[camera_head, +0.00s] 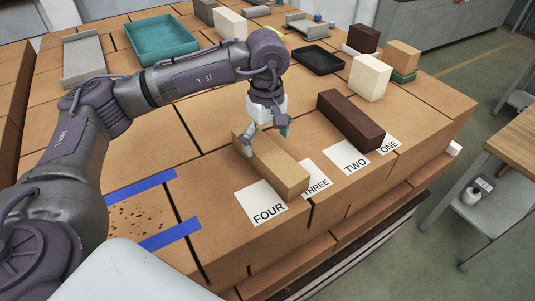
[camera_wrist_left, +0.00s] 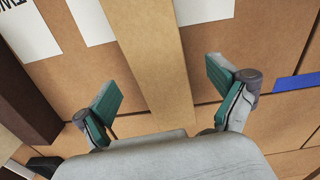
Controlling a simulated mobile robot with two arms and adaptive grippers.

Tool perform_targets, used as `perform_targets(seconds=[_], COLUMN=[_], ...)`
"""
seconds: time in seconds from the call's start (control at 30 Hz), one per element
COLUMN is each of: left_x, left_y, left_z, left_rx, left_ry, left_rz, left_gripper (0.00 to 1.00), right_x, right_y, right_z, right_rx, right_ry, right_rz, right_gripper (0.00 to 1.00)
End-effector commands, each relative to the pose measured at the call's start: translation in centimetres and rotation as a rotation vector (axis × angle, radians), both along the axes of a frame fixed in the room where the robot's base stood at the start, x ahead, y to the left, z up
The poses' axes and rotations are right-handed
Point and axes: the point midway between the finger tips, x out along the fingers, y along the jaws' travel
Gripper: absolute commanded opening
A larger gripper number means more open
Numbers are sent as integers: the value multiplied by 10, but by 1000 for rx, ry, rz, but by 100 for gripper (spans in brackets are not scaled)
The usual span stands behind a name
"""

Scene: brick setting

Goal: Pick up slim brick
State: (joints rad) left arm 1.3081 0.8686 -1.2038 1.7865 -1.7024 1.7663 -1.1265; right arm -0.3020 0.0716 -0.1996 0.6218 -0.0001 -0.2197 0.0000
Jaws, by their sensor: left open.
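A long, slim tan brick (camera_head: 280,170) lies on the brown box surface, its near end beside the FOUR and THREE cards. It runs up the middle of the left wrist view (camera_wrist_left: 150,50). My left gripper (camera_head: 266,134) is over the far part of this brick with its fingers pointing down. In the left wrist view the green-padded fingers (camera_wrist_left: 162,90) are spread wide, one on each side of the brick, with nothing held. The lower brick end is hidden by the gripper body in that view. My right gripper is not in view.
A dark brown long brick (camera_head: 350,120) lies to the right, near the TWO card (camera_head: 352,160). A cream block (camera_head: 370,78), black tray (camera_head: 318,60) and teal tray (camera_head: 160,40) stand farther back. Blue tape (camera_head: 170,235) marks the left front. Clear surface lies left of the tan brick.

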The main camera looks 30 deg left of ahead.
Motion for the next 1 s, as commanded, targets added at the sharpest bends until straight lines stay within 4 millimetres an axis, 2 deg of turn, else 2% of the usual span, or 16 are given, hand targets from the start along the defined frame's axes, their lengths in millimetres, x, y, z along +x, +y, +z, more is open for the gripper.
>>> perform_targets(seconds=[0.17,0.33,0.5,0.73,0.77,1.0], left_x=[0,1,2,2,2,2], left_y=[0,0,-1,-1,-1,-1], left_z=[-10,-34,-54,-57,-57,-57], left_rx=[1,1,0,0,0,0], left_ry=[2,5,1,-1,-1,-1], left_rz=[0,0,0,0,0,0], left_gripper=[96,96,96,96,92,52], right_x=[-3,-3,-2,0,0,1], right_y=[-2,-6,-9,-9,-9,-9], right_z=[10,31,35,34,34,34], right_rx=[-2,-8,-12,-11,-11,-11], right_ry=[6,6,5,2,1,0], right_rz=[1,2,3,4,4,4], right_gripper=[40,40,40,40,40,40])
